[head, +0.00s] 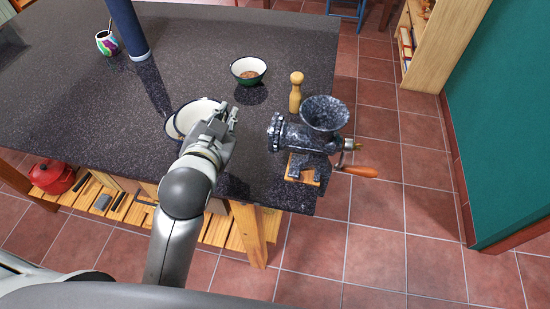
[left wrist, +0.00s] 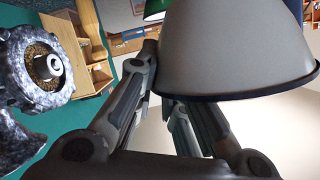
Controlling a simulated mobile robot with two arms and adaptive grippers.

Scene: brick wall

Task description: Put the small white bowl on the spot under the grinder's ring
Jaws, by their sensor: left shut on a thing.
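A small white bowl (head: 196,115) with a dark rim is in my left gripper (head: 226,118), near the table's front part. In the left wrist view the held bowl (left wrist: 235,45) looms large at the upper right, beside the fingers of the left gripper (left wrist: 162,78). The gripper hides part of it in the head view. The dark speckled grinder (head: 312,135) stands right of the gripper, with a gap between them. Its ring (head: 274,132) faces left, toward the gripper; the ring also shows in the left wrist view (left wrist: 48,65). The spot under the ring looks bare. My right gripper is not shown.
A pale rounded rim (head: 172,127) shows under or behind the held bowl. A bowl with brown contents (head: 248,71) and a wooden mill (head: 296,92) stand behind. A dark blue cylinder (head: 128,28) and colourful cup (head: 107,42) are farther left. The table's right edge is near the grinder.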

